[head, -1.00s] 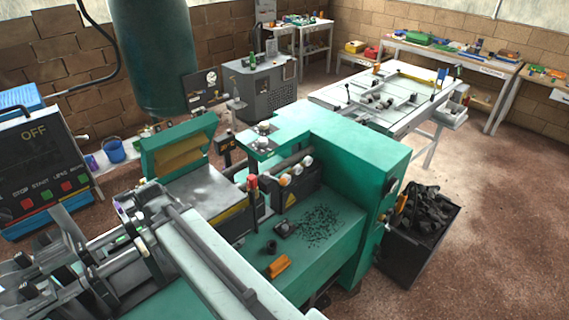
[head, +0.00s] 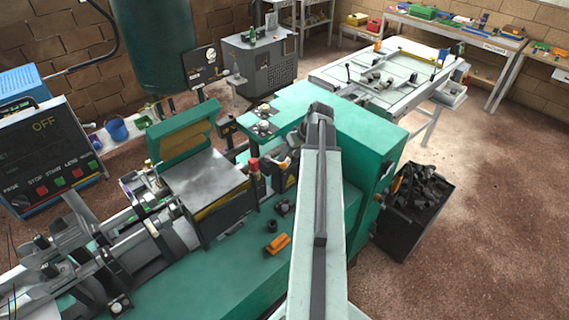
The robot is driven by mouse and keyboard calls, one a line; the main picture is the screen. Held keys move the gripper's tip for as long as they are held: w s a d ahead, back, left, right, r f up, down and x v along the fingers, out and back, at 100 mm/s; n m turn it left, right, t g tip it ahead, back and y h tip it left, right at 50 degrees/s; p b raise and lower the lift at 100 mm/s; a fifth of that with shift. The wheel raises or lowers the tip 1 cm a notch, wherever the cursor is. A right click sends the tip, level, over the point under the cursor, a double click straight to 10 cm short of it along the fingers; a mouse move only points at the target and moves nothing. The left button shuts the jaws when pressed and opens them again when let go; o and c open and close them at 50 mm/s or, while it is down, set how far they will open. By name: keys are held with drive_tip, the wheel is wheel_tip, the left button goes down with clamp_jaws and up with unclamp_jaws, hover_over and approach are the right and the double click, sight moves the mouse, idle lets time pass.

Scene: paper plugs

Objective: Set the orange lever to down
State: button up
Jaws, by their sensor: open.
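A small orange lever-like piece (head: 396,185) shows at the right side of the green machine cabinet (head: 372,137), just above the black bin. It is too small to tell whether it stands up or down. My arm comes up from the bottom edge in the head view, and its dark far end lies over the top of the green cabinet, to the left of the orange piece. My gripper's fingers do not show. A separate orange block (head: 278,244) lies on the green machine bed, left of my arm.
A black bin of dark lumps (head: 414,210) stands on the floor right of the cabinet. A control panel reading OFF (head: 45,150) is at the left. A red-topped knob (head: 254,165) stands near the cabinet's front. Open floor lies at the right.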

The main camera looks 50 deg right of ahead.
sight(285, 163)
drive_tip(key=b+x, duration=0.6)
drive_tip(key=x, duration=0.1)
drive_tip(key=shift+s+f+b, duration=0.1)
drive_tip(key=shift+f+b, duration=0.15)
drive_tip(key=shift+b, duration=0.15)
drive_tip(key=shift+w+a+f+b, duration=0.1)
drive_tip(key=shift+w+f+b, duration=0.15)
drive_tip(key=shift+f+b, duration=0.05)
drive_tip(key=shift+r, duration=0.1)
clamp_jaws()
idle(0.6)
